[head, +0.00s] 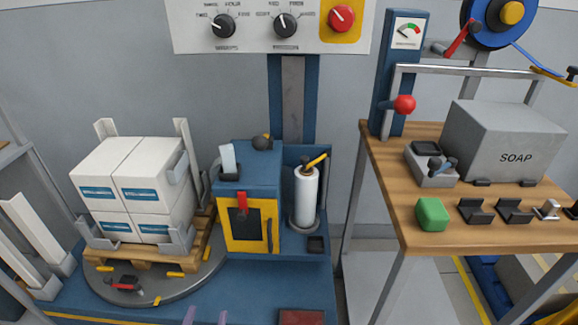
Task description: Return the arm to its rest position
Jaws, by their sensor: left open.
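Only two pale purple fingertips of my left gripper (206,317) show, at the bottom edge left of centre. They stand apart with nothing seen between them, over the front of the blue machine base (265,290). The rest of the left arm is cut off below the picture. My right gripper and arm are not in view.
White boxes (125,185) stand on a wooden pallet (150,257) on a round turntable (140,290). A blue and yellow unit (250,170) and a film roll (306,195) stand beside it. A wooden bench (430,190) with a grey SOAP box (500,140) is at right.

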